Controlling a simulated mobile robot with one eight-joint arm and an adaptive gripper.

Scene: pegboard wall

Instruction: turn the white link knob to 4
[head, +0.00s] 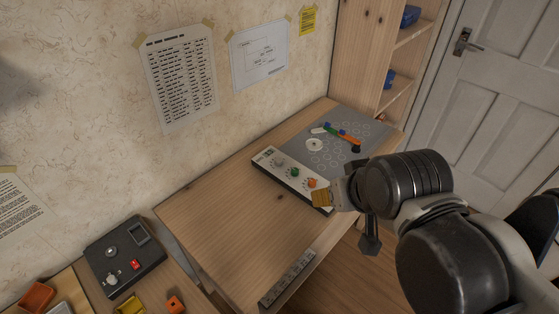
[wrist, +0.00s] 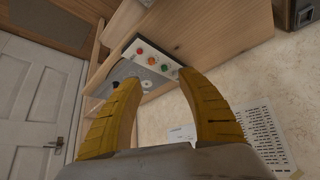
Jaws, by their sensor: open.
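A grey board (head: 352,124) with a white control strip (head: 267,157) along its front edge lies on the wooden table. The white knob (head: 280,162) is at the strip's left end, beside a green knob (head: 295,172) and an orange knob (head: 312,183). The strip (wrist: 145,45) also shows in the wrist view, beyond the fingers. My gripper (head: 322,198), with yellow fingers, is near the strip's right end, which it partly hides. In the wrist view my gripper (wrist: 160,80) is open and empty. The knob's pointer and the scale marks are too small to read.
Coloured pieces (head: 342,133) and a white disc (head: 314,144) lie on the board. A dark box (head: 124,263) with a red switch stands at lower left. A marked metal strip (head: 287,278) lies on the table's front edge. The tabletop left of the board is clear.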

